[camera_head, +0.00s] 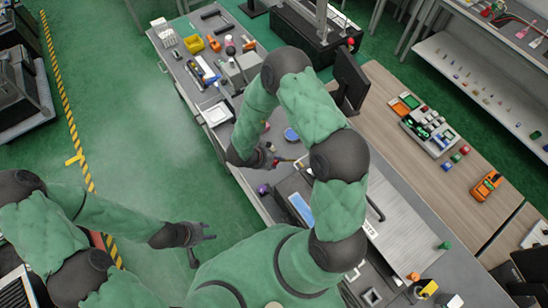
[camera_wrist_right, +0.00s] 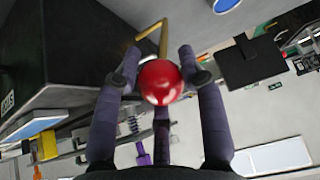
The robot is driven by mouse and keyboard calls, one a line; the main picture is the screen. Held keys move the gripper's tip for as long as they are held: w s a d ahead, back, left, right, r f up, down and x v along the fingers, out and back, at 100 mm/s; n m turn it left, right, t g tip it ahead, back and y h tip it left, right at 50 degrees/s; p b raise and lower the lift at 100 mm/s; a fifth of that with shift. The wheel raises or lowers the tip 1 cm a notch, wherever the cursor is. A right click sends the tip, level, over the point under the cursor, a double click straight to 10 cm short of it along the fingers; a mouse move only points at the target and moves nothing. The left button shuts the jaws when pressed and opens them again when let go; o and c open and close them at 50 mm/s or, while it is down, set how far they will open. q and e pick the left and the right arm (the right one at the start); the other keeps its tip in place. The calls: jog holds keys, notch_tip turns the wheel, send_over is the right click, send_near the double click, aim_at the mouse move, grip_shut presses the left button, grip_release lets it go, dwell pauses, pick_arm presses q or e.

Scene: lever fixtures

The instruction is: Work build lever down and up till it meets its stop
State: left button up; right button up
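A round red knob (camera_wrist_right: 161,82) on a brass-coloured lever arm (camera_wrist_right: 152,38) fills the middle of the right wrist view. My right gripper (camera_wrist_right: 160,62) has its purple-grey fingers on both sides of the knob, with another finger below it. The fingers are very close to the knob; I cannot tell if they press on it. In the head view my right gripper (camera_head: 266,158) is over the grey bench, and the lever there is too small to make out. My left gripper (camera_head: 192,236) has spread fingers and is empty over the green floor.
A dark box-like housing (camera_wrist_right: 70,70) stands left of the knob in the wrist view. A wooden table (camera_head: 400,135) with an orange device (camera_head: 487,186) lies to the right.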

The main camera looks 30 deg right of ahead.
jog(key=o, duration=0.3)
jog(key=p+v, duration=0.2)
jog(key=shift+a+r+p, duration=0.1)
jog(key=shift+r+p, duration=0.25)
jog(key=p+v, duration=0.3)
jog(key=shift+s+a+r, duration=0.1)
jog(key=shift+a+r, duration=0.05)
jog(key=shift+a, duration=0.05)
jog(key=v, duration=1.2)
